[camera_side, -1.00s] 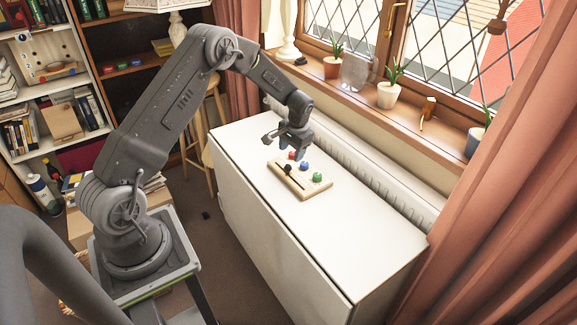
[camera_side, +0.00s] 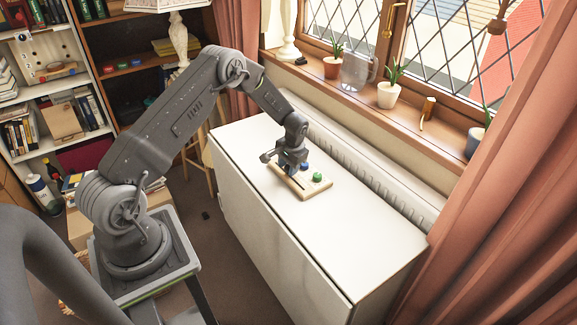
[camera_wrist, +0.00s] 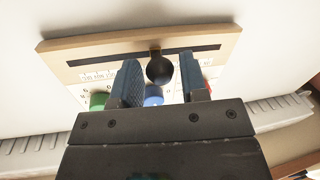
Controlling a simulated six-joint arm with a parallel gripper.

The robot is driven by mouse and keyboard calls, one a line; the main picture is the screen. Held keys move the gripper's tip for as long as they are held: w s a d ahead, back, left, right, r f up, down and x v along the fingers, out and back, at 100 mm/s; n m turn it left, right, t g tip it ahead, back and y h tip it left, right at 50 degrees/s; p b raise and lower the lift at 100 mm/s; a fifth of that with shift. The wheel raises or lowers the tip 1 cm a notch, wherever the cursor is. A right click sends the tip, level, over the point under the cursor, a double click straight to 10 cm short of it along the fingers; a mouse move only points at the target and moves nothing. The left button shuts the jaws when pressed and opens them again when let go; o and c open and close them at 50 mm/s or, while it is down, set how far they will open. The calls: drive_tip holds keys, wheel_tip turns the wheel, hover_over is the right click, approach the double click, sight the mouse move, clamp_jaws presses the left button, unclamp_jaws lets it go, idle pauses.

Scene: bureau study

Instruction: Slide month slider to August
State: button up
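A light wooden board (camera_side: 320,191) lies on the white table. In the side view my gripper (camera_side: 290,168) is low over the board's far left part and hides the knob.
A green button (camera_side: 317,177) and a blue button (camera_side: 304,167) sit on the board; a red piece (camera_wrist: 208,87) is partly hidden by a finger. The white table (camera_side: 370,225) is otherwise clear. A radiator (camera_side: 350,150) runs along its back edge.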

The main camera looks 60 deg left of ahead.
clamp_jaws()
drive_tip(key=shift+d, duration=1.35)
drive_tip(key=shift+o, duration=1.7)
unclamp_jaws()
wheel_tip(320, 180, up, 14)
drive_tip(key=d, duration=0.2)
drive_tip(key=shift+w+d+f, duration=0.2)
drive_tip(key=shift+w+d, duration=0.1)
drive_tip(key=shift+w, duration=0.05)
